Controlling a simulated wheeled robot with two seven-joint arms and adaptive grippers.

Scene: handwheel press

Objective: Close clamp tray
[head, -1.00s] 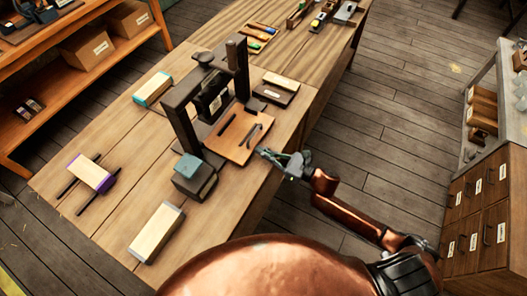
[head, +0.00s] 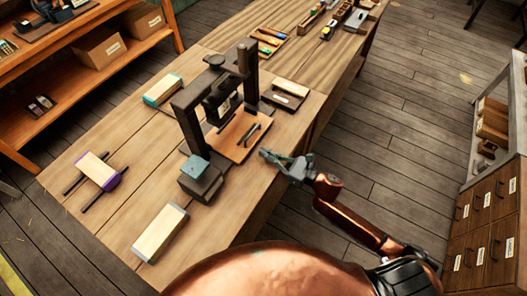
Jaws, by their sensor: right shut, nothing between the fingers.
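The clamp tray, an orange-brown board (head: 228,134) with a dark bar handle (head: 249,135) on top, sits at the foot of the black press (head: 187,125). Its inner part is under the press frame, and its outer part sticks out toward my right arm. My right gripper (head: 264,153) is shut and empty, just off the tray's outer edge, with a small gap seeming to show between them. My left gripper is not in view.
A grey block with a teal top (head: 198,178) stands at the press's near side. Pale blocks (head: 160,233) lie around the wooden table (head: 120,215). A dark tray with a pale block (head: 290,89) sits behind the clamp tray. Open floor lies right of the table.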

